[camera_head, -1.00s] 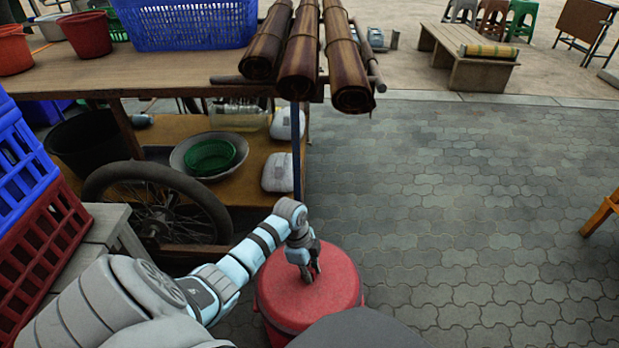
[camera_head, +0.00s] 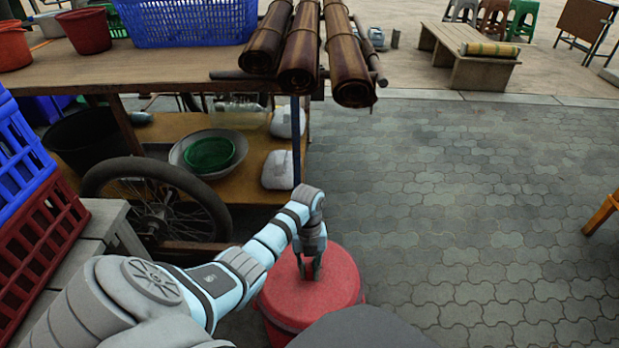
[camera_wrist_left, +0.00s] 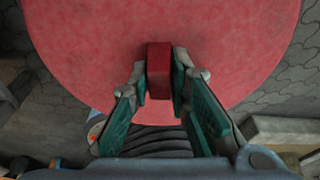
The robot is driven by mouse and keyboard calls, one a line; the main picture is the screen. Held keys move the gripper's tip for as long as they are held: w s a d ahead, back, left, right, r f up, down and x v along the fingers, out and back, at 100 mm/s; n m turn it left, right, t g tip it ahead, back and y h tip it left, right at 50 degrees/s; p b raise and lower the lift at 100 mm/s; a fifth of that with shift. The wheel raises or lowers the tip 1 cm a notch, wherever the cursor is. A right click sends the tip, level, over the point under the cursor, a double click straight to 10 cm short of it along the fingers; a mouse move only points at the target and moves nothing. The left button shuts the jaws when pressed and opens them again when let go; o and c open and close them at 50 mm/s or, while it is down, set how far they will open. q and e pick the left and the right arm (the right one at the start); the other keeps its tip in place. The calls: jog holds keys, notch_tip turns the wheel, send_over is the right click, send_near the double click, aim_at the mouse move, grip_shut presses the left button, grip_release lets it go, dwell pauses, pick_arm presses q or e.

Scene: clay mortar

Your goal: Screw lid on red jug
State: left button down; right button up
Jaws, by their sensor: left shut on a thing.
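The red jug (camera_head: 269,330) stands on the paving in front of me, mostly hidden under its lid and behind my arm. A round red lid (camera_head: 335,285) lies on top of it; I cannot tell how tightly it sits. My left gripper (camera_head: 309,272) points down at the middle of the lid. In the left wrist view the lid (camera_wrist_left: 90,50) fills the upper part, and my left gripper (camera_wrist_left: 159,85) is shut on its dark red block-shaped handle (camera_wrist_left: 159,68), one finger on each side. My right gripper is not in view.
A wooden cart (camera_head: 150,75) with a spoked wheel (camera_head: 160,205) stands to the left, with rolled brown mats (camera_head: 300,50) jutting from it. Blue and red crates (camera_head: 40,240) stack at the far left. A wooden bench (camera_head: 465,60) stands far back.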

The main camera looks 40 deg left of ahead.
pick_arm(q)
jog(key=m+y, duration=0.1)
jog(key=m, duration=0.4)
jog(key=shift+m+g, duration=0.3)
jog(key=c, duration=1.4)
grip_release()
jog(key=shift+w, duration=0.1)
